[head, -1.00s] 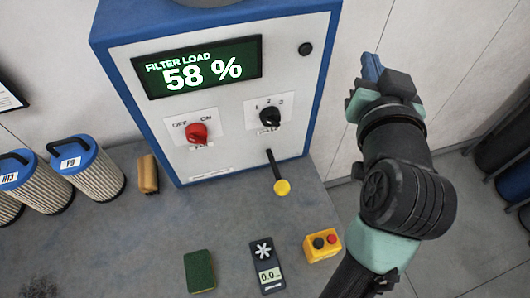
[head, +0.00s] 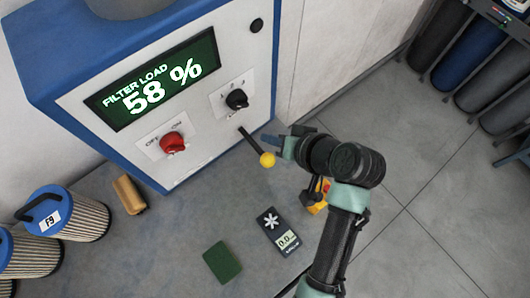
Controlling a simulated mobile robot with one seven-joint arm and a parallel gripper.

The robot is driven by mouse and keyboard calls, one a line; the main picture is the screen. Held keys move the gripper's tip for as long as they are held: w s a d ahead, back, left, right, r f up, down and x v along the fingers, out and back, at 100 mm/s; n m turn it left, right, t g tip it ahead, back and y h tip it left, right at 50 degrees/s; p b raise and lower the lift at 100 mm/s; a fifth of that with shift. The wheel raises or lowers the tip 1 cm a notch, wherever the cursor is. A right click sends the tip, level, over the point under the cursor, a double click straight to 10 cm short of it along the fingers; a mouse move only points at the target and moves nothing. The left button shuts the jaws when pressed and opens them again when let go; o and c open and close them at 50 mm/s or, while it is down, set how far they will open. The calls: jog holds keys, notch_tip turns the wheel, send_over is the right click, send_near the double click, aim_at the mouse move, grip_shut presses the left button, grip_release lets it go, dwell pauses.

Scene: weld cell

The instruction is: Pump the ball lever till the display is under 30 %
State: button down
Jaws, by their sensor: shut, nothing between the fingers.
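The filter unit (head: 110,155) is a white-fronted box with blue edges. Its green display (head: 152,80) reads FILTER LOAD 58 %. The ball lever (head: 250,141) is a black rod with a yellow ball (head: 267,160) at its end, sticking out low on the right of the front panel and pointing down to the right. My gripper (head: 272,141) is shut and empty, just right of the lever and close to the ball. I cannot tell whether it touches the lever.
A red OFF/ON knob (head: 172,143) and a black selector (head: 237,99) sit on the panel. On the bench lie a green pad (head: 222,262), a meter (head: 278,232) and a brown block (head: 129,194). A yellow button box (head: 318,205) is partly behind my arm. Filter cartridges (head: 75,217) stand left.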

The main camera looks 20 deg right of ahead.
jog(key=shift+f, duration=0.1)
jog(key=b, duration=0.8)
send_over(271, 164)
jog(key=f, duration=0.7)
jog(key=shift+w+f, duration=0.15)
jog(key=shift+w, duration=0.1)
jog(key=shift+f, duration=0.65)
jog(key=shift+f, duration=0.1)
dwell(0.4)
jog(key=shift+f, duration=0.3)
jog(key=shift+s+f+b, duration=0.1)
jog(key=shift+f+b, duration=1.5)
jog(key=shift+f, duration=0.75)
dwell(2.1)
